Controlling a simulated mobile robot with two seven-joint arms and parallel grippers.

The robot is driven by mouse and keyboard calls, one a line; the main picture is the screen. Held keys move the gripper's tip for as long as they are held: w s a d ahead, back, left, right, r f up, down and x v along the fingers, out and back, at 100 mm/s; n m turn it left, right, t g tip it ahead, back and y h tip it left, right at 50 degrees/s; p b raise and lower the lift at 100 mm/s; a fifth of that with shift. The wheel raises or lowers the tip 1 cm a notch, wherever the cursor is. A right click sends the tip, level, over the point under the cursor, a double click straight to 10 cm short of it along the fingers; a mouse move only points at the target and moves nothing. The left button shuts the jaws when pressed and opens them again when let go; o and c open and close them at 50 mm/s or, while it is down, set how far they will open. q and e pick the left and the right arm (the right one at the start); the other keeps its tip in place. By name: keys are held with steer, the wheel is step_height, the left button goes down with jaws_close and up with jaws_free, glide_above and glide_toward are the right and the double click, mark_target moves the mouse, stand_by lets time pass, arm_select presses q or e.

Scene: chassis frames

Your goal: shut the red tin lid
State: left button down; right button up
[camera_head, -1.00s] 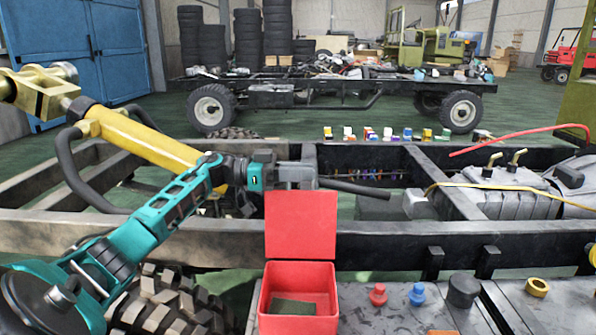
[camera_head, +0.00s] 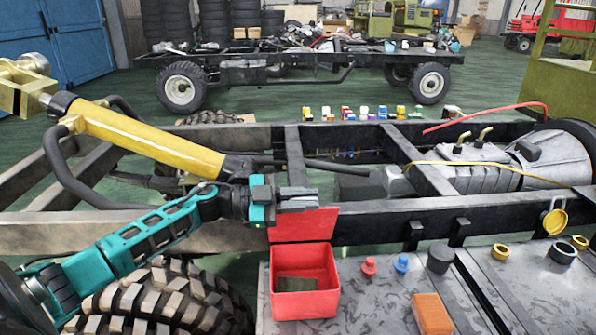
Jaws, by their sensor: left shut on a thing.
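The red tin (camera_head: 305,305) stands on the grey work surface at the lower middle. Its red lid (camera_head: 304,226) is raised at the tin's back edge, so the tin is open. A dark flat patch (camera_head: 294,284) shows inside on the floor of the tin. My left gripper (camera_head: 298,199) is at the top edge of the lid, shut on it; the fingertips partly hide that edge. My right gripper is not in view.
Right of the tin are a red knob (camera_head: 369,266), a blue knob (camera_head: 401,263), a black cap (camera_head: 440,259) and an orange block (camera_head: 432,313). A dark chassis rail (camera_head: 380,215) runs behind the tin. A tyre (camera_head: 165,300) is at lower left.

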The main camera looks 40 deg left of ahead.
arm_select(q)
steer(key=shift+s+d+f+m+b, duration=1.4)
steer(key=shift+f+m, duration=0.55)
steer(key=shift+f, duration=1.1)
steer(key=shift+s+d+f+m+b, duration=1.25)
steer(key=shift+s+f+m, duration=0.6)
steer(key=shift+f, duration=1.15)
steer(key=shift+s+d+f+m+b, duration=1.3)
steer(key=shift+f+m, duration=0.8)
steer(key=shift+f, duration=0.95)
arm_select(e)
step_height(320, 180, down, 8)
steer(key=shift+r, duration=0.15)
arm_select(q)
steer(key=shift+a, duration=0.2)
steer(key=c, duration=1.2)
jaws_free()
steer(key=shift+s, duration=0.1)
steer(key=p+v, duration=0.1)
steer(key=v, duration=1.1)
steer(key=shift+s+a, duration=0.25)
steer(key=shift+a, duration=0.05)
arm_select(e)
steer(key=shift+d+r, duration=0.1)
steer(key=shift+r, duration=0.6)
